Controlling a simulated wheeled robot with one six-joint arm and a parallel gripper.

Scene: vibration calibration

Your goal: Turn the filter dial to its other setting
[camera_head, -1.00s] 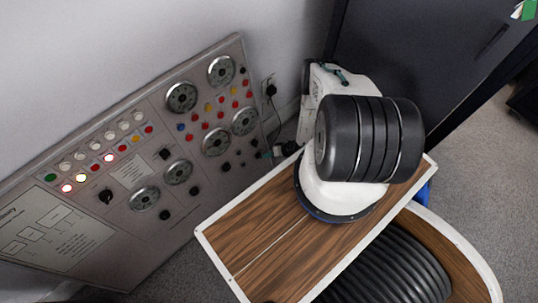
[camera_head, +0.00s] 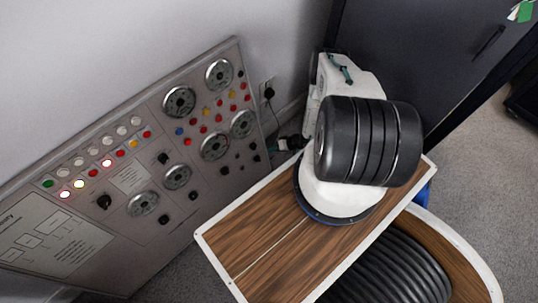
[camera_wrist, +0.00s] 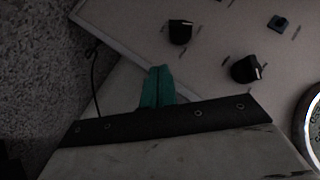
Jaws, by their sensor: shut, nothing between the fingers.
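The grey control panel (camera_head: 95,215) leans at the left in the head view and carries several black knobs; I cannot tell by a label which is the filter dial. In the wrist view one black knob (camera_wrist: 180,32) with a white mark sits beyond my fingertips. A second black knob (camera_wrist: 246,68) with a white pointer sits to its right. My gripper (camera_wrist: 157,75) shows teal fingers, shut and empty, apart from both knobs in the picture. In the head view my gripper (camera_head: 273,149) is small, by the panel's lower right edge, partly hidden by my arm.
A small blue-grey square part (camera_wrist: 278,23) sits on the panel near the knobs. A round gauge (camera_wrist: 314,125) is cut off at the right. A wall socket with a black plug (camera_head: 268,92) is right of the panel. A dark cabinet (camera_head: 420,60) stands behind my arm.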

